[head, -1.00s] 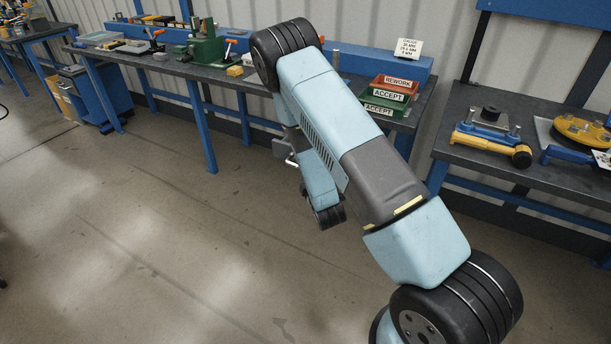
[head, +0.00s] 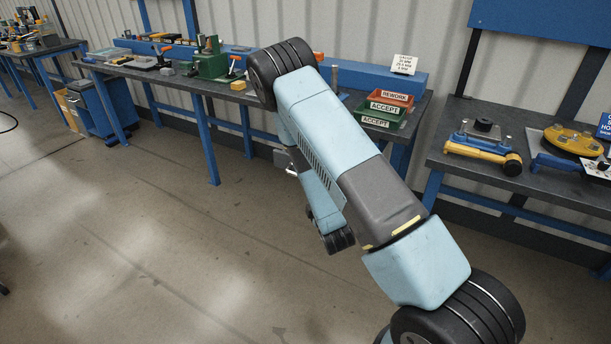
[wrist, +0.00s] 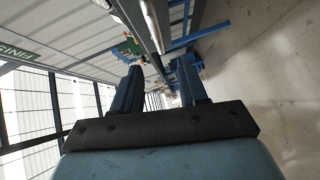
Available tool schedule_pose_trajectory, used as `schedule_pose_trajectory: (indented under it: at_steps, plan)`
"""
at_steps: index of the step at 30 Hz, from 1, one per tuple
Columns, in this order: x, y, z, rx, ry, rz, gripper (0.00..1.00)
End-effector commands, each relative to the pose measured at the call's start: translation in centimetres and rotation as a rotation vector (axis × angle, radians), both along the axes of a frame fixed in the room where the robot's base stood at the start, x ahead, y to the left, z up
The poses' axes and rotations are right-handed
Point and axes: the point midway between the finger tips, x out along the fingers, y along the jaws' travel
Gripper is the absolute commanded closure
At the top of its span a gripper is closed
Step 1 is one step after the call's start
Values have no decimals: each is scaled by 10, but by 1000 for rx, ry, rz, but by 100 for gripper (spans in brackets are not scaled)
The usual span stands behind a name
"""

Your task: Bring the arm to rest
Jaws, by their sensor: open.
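My arm stretches across the middle of the head view, folded at a high elbow with its forearm hanging down in front of the long workbench (head: 215,85). My gripper is hidden behind the arm in the head view. In the wrist view my gripper (wrist: 160,85) shows two dark blue fingers standing apart, with nothing between them. It is open and empty, held clear of the bench and in free air.
A second bench (head: 470,170) at the right holds yellow and blue tools (head: 482,145). The concrete floor (head: 130,240) at left is free.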

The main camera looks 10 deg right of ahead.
Motion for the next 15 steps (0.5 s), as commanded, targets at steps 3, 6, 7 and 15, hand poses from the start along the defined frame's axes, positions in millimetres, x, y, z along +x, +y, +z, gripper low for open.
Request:
schedule_pose_trajectory:
  at_steps: [3, 6, 7, 15]
  plan:
    - [1, -1, 1, 4, 2, -4, 57]
    - [5, -2, 8, 27, 16, -18, 57]
    - [7, -3, 12, 38, 24, -26, 57]
    - [27, -13, 58, 209, 141, -124, 57]
